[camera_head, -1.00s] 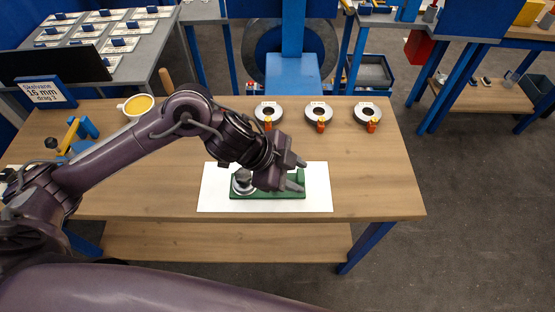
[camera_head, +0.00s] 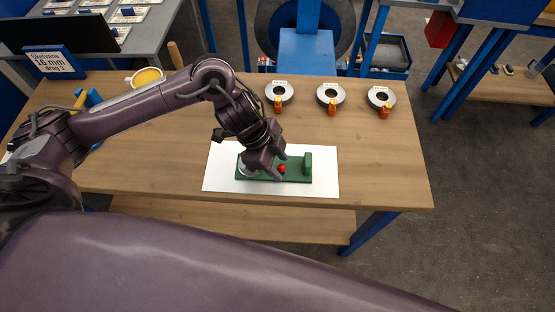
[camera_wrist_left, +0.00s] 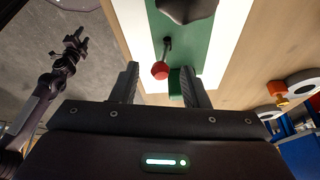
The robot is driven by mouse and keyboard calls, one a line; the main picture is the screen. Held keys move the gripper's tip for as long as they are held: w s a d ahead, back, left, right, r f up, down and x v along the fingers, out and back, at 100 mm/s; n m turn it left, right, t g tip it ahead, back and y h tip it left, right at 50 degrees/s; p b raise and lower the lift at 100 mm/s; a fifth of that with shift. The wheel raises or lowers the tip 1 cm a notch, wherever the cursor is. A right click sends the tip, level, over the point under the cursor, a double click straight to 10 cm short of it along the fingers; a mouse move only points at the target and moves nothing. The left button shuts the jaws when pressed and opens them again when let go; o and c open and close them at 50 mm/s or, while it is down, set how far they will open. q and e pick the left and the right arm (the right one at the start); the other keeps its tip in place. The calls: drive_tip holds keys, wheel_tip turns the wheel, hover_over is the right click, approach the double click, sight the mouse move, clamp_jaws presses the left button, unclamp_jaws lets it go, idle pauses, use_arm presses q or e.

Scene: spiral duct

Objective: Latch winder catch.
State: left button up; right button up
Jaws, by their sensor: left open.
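The winder's green base (camera_head: 297,179) lies on a white sheet on the table. A grey round part (camera_head: 243,169) sits at its left end, partly behind my gripper, and a green upright block (camera_head: 307,163) stands at its right end. A red knob (camera_head: 281,169) shows between them; in the left wrist view the red knob (camera_wrist_left: 160,70) sits on a short dark lever. My left gripper (camera_head: 280,166) is open at the knob. In the wrist view the knob appears between its two fingers, with gaps on both sides. My right gripper (camera_wrist_left: 72,45) shows small at the left of the wrist view.
The white sheet (camera_head: 326,187) lies on the wooden table (camera_head: 390,170). Several grey rings with orange tags, such as one ring (camera_head: 330,95), stand at the back. A yellow-filled cup (camera_head: 147,77) and a sign (camera_head: 52,62) are at the left. The table's right side is clear.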

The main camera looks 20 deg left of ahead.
use_arm(q)
clamp_jaws()
drive_tip(key=shift+s+d+t, duration=0.1)
drive_tip(key=shift+s+t, duration=0.2)
drive_tip(key=shift+s+d+f+t+y, duration=0.1)
drive_tip(key=shift+s+t+y, duration=0.2)
drive_tip(key=shift+t, duration=0.3)
unclamp_jaws()
drive_tip(key=shift+w, duration=0.1)
drive_tip(key=v, duration=0.7)
drive_tip(key=shift+r, duration=0.35)
